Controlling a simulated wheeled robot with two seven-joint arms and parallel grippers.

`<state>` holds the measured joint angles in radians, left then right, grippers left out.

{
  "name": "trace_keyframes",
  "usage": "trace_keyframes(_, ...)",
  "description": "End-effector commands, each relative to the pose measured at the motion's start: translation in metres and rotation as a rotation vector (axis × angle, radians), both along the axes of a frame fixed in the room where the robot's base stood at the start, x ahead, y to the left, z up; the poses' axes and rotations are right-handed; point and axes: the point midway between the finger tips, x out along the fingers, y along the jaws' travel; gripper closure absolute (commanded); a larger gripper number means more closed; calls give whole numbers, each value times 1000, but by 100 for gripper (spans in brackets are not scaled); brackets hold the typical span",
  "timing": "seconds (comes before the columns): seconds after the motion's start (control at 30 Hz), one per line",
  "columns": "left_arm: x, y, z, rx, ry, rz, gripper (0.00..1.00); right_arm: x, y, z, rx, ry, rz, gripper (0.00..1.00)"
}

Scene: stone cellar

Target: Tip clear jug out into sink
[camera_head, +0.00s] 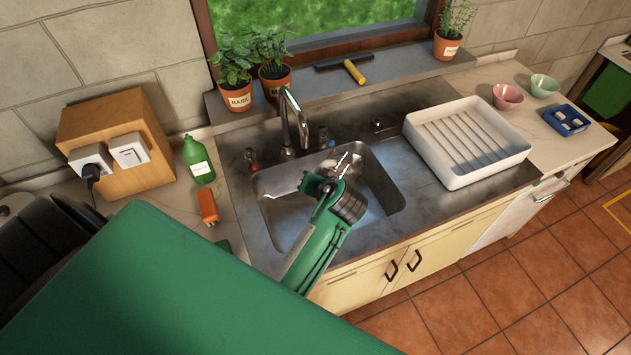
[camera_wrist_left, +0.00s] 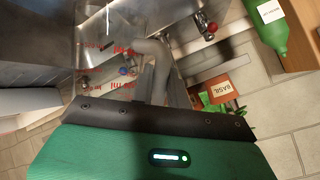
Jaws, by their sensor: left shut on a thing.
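My left gripper (camera_head: 326,182) is over the sink (camera_head: 386,176), at the end of the green arm reaching in from below. It is shut on the clear jug (camera_wrist_left: 112,70). In the left wrist view the jug shows as a see-through wall with red markings, just beyond the dark gripper edge. That view is turned well over, with the basil plant hanging upside down. In the head view the jug is hard to make out against the basin, so its exact tilt and any contents cannot be told. My right gripper is not in view.
The tap (camera_head: 290,115) stands behind the basin, close to my gripper. A white draining tray (camera_head: 465,175) is at right. Potted plants (camera_head: 236,96) line the sill.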

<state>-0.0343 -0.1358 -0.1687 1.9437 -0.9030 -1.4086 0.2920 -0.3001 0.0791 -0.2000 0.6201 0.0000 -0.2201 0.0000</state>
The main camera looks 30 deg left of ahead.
Motion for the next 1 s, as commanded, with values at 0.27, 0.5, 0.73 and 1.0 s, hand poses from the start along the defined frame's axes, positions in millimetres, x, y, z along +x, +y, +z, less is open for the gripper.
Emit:
trace_keyframes(0.27, 0, 0, -4, -8, -19, -1, 100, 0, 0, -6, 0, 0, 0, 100)
trace_keyframes(0.5, -1, 1, -8, -40, -97, -1, 100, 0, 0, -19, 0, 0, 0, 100)
trace_keyframes(0.73, -1, 1, -7, -42, -100, -1, 100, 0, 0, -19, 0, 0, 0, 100)
trace_keyframes(1.0, -1, 0, -11, -99, -237, -1, 100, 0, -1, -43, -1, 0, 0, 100)
